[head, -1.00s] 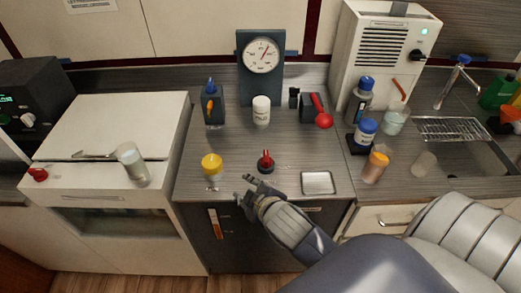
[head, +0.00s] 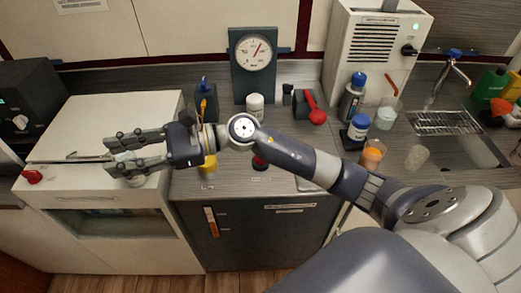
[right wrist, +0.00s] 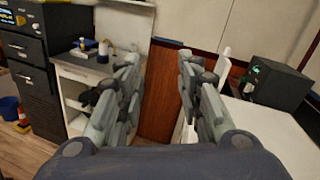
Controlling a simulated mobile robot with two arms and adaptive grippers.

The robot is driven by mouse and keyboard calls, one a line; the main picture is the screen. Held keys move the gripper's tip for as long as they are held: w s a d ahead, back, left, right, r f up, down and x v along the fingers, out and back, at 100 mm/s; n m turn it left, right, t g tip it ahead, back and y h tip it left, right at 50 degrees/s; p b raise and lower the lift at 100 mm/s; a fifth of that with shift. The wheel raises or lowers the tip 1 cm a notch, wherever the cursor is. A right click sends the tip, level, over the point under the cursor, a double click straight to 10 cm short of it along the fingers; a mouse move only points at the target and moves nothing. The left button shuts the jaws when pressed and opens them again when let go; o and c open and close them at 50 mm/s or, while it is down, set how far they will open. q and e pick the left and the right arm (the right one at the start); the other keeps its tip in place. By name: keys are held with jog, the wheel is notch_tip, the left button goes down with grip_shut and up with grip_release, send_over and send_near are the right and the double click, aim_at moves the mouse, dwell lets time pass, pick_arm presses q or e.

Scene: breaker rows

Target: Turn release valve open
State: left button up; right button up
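No part is readably marked as the release valve. Candidates on the middle counter are a blue block with an orange lever (head: 204,104), a dark block with a red lever (head: 313,112), and a red-handled part (head: 260,163), mostly hidden by my right arm. A gauge (head: 254,52) on a dark panel stands behind them. My right gripper (head: 112,152) points left over the white cabinet, open, with nothing between its fingers. Its fingers also show spread apart in the right wrist view (right wrist: 157,68). It is well left of these parts. My left gripper is out of view.
A yellow-topped part (head: 208,166) is partly behind my right wrist. A white-capped bottle (head: 255,106) stands near the gauge. Bottles and cups crowd the right, by the sink (head: 478,152). A red knob (head: 32,177) is at the white cabinet's (head: 120,110) front left.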

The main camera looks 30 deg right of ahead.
jog(key=w+d+f+n+g+h, duration=0.2)
jog(key=d+f+n+g+h, duration=0.2)
jog(key=d+f+n+h, duration=0.8)
jog(key=d+r+g+h, duration=0.15)
jog(key=d+h, duration=0.45)
jog(key=d, duration=1.5)
notch_tip(320, 180, down, 10)
jog(key=p, duration=0.3)
jog(key=shift+s+a+f, duration=0.15)
jog(key=shift+f, duration=0.1)
grip_shut()
